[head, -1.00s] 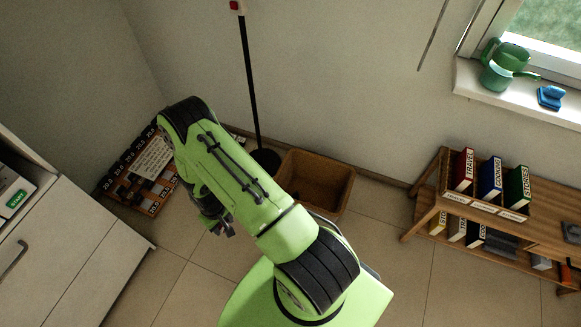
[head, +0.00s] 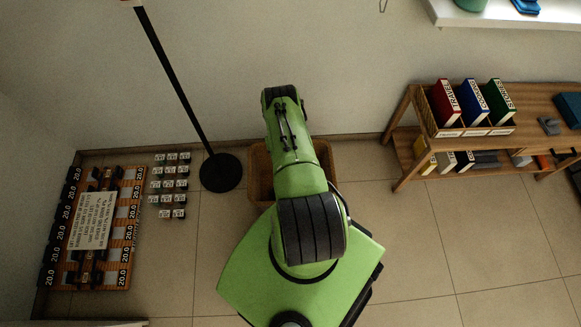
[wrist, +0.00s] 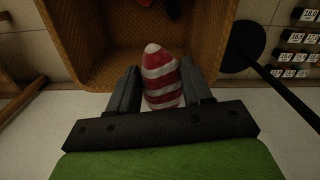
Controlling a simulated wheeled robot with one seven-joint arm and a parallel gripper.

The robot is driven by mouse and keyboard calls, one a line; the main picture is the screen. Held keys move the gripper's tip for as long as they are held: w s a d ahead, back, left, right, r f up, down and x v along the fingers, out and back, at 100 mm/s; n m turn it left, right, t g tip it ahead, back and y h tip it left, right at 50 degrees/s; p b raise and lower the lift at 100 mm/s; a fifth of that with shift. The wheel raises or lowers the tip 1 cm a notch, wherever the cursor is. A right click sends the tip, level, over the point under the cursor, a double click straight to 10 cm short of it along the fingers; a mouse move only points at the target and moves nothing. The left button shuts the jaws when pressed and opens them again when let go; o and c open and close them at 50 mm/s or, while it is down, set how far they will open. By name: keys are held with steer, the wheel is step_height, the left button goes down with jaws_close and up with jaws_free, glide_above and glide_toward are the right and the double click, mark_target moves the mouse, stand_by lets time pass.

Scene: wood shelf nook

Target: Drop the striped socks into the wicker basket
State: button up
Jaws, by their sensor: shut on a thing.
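The striped socks (wrist: 162,78), a red and white roll, are between the fingers of my gripper (wrist: 161,88) in the wrist view. The gripper is shut on them. The wicker basket (wrist: 95,58) lies below and beyond the socks, with its open inside filling the upper middle of that view. The socks appear over the basket's near edge; their height above it is hard to tell. In the head view the basket (head: 258,178) stands on the floor by the wall, partly covered by my arm. My gripper and the socks are hidden there.
A black pole on a round base (head: 221,172) stands just left of the basket. Several small labelled blocks (head: 168,185) and a weight rack (head: 105,228) lie further left. A wooden shelf (head: 400,140) with binders stands to the right. Dark and red items show inside the basket (wrist: 172,8).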

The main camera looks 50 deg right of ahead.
steer(key=s+d+f+b, duration=0.2)
steer(key=f+b, duration=0.1)
steer(key=f, duration=0.2)
steer(key=s+d+f+m+b, duration=0.1)
steer(key=d+f+b, duration=0.1)
steer(key=f, duration=0.3)
steer(key=shift+s+d+b, duration=0.35)
steer(key=shift+d+b, duration=0.05)
steer(key=shift+b, duration=0.05)
steer(key=o, duration=1.2)
steer(key=shift+r, duration=0.1)
step_height(320, 180, up, 16)
steer(key=p, duration=0.7)
steer(key=shift+f, duration=0.2)
